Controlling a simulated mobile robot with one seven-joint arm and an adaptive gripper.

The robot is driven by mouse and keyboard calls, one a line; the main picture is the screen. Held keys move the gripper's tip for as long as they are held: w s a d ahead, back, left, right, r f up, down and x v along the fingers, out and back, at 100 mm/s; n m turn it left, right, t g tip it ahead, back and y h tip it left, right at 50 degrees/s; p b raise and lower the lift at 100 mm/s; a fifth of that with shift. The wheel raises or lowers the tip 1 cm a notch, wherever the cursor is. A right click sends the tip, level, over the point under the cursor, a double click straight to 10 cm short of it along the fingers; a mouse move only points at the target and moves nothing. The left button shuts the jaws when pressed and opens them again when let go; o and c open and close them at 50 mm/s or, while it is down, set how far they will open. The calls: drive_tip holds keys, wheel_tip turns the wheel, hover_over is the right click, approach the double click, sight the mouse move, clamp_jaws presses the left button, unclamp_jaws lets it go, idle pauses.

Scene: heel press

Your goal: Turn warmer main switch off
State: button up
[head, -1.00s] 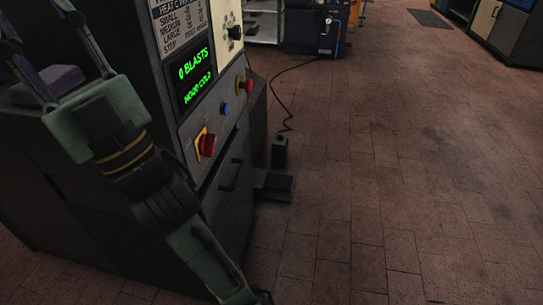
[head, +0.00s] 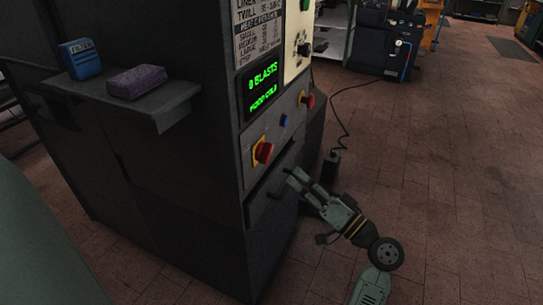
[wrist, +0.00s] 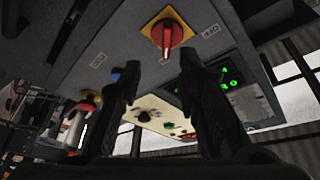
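The main switch (head: 263,152) is a red rotary knob on a yellow plate, low on the dark machine's front panel. It also shows in the wrist view (wrist: 167,38), at the top centre, its red grip roughly upright between two small labels too blurred to read. My gripper (head: 296,181) is in front of the machine, below and to the right of the switch, apart from it. In the wrist view the two dark fingers (wrist: 160,75) stand apart with nothing between them, and the knob lies beyond their tips.
A blue button (head: 284,120) and a red mushroom button (head: 308,100) sit right of the switch. A green display (head: 263,90) reads "0 BLASTS" and "HOOD COLD". A side shelf (head: 170,108) holds a blue box and purple block.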

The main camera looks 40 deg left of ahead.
sight(266, 154)
drive_tip(key=p+x, duration=0.3)
drive_tip(key=x, duration=0.7)
drive_tip(key=shift+s+r+g, duration=0.15)
drive_tip(key=shift+s+g, duration=0.15)
drive_tip(key=shift+s, duration=0.2)
clamp_jaws()
